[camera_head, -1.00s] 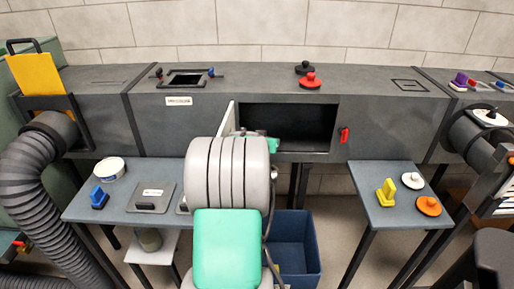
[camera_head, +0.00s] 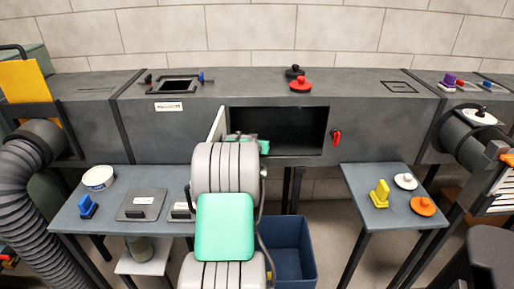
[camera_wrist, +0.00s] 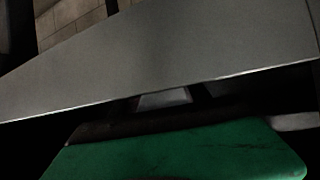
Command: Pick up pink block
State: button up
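No pink block shows in either view. My grey and green arm stands in front of the duct in the head view and hides part of the table and duct behind it. A small teal part (camera_head: 263,147) at the arm's far end shows at the left side of the open duct hatch (camera_head: 290,148); I take it to be part of my gripper. Its fingers are hidden. The wrist view is dark, with a grey panel edge across it and a green surface (camera_wrist: 180,155) below; no fingertips can be made out.
The left table (camera_head: 75,218) holds a blue brush (camera_head: 87,206), a white tub (camera_head: 98,178) and grey plates. The right table (camera_head: 362,182) holds a yellow brush (camera_head: 380,194), white and orange knobbed discs. A blue bin (camera_head: 300,240) stands between. Red and black knobs sit on the duct.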

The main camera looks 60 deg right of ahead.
jog(key=c, duration=1.1)
